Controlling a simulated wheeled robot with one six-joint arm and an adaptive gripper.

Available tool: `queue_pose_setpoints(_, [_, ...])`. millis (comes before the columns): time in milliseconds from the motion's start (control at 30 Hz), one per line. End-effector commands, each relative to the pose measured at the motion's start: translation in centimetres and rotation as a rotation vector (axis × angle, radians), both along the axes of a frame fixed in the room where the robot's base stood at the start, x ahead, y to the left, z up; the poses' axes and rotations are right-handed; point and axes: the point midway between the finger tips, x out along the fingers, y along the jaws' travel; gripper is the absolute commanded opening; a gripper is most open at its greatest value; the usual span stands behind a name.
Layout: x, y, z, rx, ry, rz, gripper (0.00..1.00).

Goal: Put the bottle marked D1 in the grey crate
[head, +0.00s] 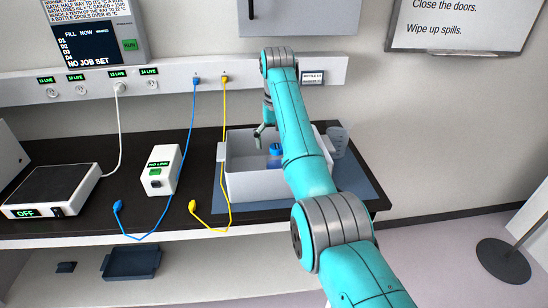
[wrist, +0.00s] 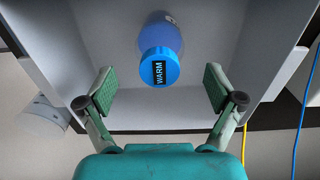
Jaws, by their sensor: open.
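A bottle with a blue cap (head: 275,149) stands inside a light grey open-topped container (head: 265,187) on the counter. In the wrist view the bottle's cap (wrist: 159,68) reads WARM; no D1 mark is readable. The container's walls (wrist: 265,60) surround the bottle; I cannot tell whether this is the crate or a bath. A dark blue-grey open tray (head: 131,263) sits on the low shelf. My gripper (head: 259,133) is over the container, open and empty. In the wrist view its fingers (wrist: 160,90) are spread on either side of the cap, apart from it.
A clear beaker (head: 338,142) stands right of the container. Blue (head: 170,190) and yellow (head: 228,150) cables hang in front and to its left. A white box (head: 161,170) and a flat device marked OFF (head: 52,190) stand farther left. A cabinet (head: 298,15) hangs above.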

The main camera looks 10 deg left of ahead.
Motion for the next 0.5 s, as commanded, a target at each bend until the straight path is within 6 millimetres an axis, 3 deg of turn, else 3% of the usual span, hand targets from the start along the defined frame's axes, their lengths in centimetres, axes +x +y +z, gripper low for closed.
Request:
queue_pose_setpoints(200, [0.9, -0.6, 3.5, 0.0, 0.0, -0.003, 0.92])
queue_pose_setpoints(500, [1.2, -0.9, 5.4, 0.0, 0.001, -0.004, 0.92])
